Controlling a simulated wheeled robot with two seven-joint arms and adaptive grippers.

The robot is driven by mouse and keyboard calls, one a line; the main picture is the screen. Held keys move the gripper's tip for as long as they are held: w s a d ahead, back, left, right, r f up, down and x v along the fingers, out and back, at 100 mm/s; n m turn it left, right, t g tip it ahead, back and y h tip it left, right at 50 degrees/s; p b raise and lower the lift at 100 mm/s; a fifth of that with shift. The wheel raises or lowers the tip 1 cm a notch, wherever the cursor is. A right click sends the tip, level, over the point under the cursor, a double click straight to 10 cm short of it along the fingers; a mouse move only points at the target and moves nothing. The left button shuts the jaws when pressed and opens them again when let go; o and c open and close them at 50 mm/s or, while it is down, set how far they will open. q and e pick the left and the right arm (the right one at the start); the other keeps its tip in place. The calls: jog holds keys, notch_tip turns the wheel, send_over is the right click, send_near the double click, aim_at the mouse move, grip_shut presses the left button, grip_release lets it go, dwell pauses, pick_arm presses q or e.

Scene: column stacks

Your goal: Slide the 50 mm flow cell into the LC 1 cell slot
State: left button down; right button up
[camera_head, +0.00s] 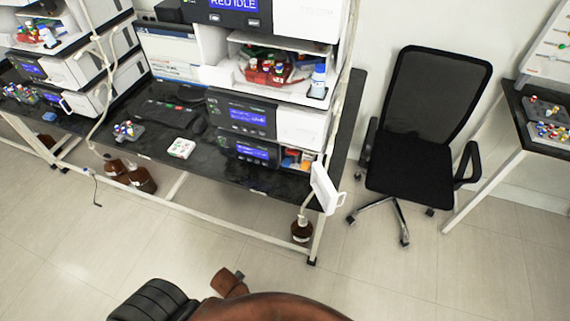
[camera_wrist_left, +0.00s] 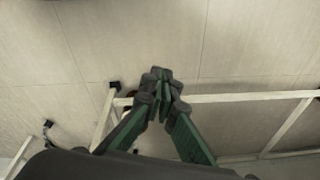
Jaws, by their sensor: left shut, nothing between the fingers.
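My left gripper (camera_wrist_left: 160,80) shows in the left wrist view with its green and grey fingers closed together and nothing between them. It is above the pale tiled floor, apart from the bench. In the head view the middle column stack (camera_head: 262,122) stands on the dark bench, with blue displays on its modules. A second stack (camera_head: 82,72) stands at the left. I cannot make out the 50 mm flow cell or which opening is the LC 1 cell slot. My right gripper is not in view.
The dark bench (camera_head: 218,166) carries a keyboard (camera_head: 166,113), a small white box (camera_head: 181,148) and a grey vial rack (camera_head: 128,132). Brown bottles (camera_head: 141,180) stand below it. A black office chair (camera_head: 418,165) is right of the bench. The floor (camera_head: 390,265) in front is clear.

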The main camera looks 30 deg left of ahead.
pick_arm(q)
jog(key=w+a+r+m+t+y, duration=0.35)
jog(key=w+r, duration=0.25)
jog(key=r, duration=0.4)
jog(key=w+a+r+m+t+y, duration=0.2)
jog(key=w+a+r+m, duration=0.3)
jog(key=r, duration=0.5)
jog(key=w+a+r+m+t+y, duration=0.35)
jog(key=w+r, duration=0.25)
jog(key=r, duration=0.5)
jog(key=w+d+r+m+t+h, duration=0.1)
jog(key=w+d+r+m+t, duration=0.2)
jog(key=w+r+m, duration=0.45)
jog(key=m+t+h, duration=0.3)
jog(key=m+h, duration=0.1)
jog(key=m, duration=0.9)
send_near(288, 154)
jog(key=x, duration=0.7)
jog(key=shift+f, duration=0.15)
